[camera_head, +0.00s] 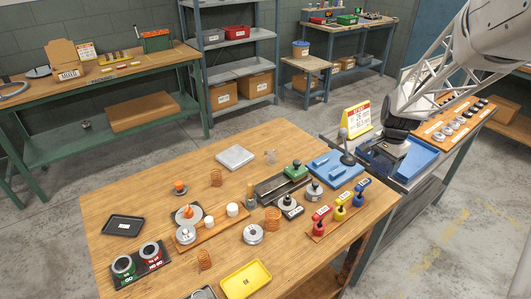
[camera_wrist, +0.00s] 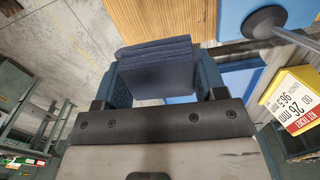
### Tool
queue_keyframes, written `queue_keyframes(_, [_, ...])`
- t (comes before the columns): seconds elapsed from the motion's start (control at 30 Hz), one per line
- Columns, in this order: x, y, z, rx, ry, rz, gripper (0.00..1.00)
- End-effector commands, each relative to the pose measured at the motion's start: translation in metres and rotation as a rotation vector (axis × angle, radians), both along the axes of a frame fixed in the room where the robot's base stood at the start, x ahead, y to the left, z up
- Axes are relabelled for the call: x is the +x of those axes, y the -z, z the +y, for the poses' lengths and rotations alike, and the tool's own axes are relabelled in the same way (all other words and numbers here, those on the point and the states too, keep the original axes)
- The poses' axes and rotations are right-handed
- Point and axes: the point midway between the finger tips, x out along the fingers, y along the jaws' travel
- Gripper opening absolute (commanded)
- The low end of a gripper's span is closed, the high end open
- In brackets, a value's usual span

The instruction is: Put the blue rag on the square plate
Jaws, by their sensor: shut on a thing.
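The blue rag (camera_wrist: 158,75) is a dark blue folded cloth pinched between the two fingers of my gripper (camera_wrist: 163,85) in the wrist view. In the head view my gripper (camera_head: 391,148) is at the right, above or beside the blue tray (camera_head: 421,160) on the side bench; the rag is hard to make out there. The square plate (camera_head: 236,157) is a pale grey flat slab near the back edge of the wooden table, left of my gripper, with nothing on it.
A yellow sign (camera_head: 356,119) stands close to my gripper. The table (camera_head: 150,182) left of the plate is mostly clear.

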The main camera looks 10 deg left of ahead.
Motion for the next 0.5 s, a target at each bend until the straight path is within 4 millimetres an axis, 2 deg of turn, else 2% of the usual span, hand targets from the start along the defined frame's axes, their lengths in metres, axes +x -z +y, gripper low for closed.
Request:
queue_keyframes(0.17, [0.001, -0.016, 0.0, 0.0, 0.0, -0.003, 0.39])
queue_keyframes(0.37, [0.001, -0.049, 0.0, 0.0, 0.0, -0.004, 0.39])
queue_keyframes(0.5, [0.004, -0.049, 0.017, 0.0, -0.005, 0.0, 0.39])
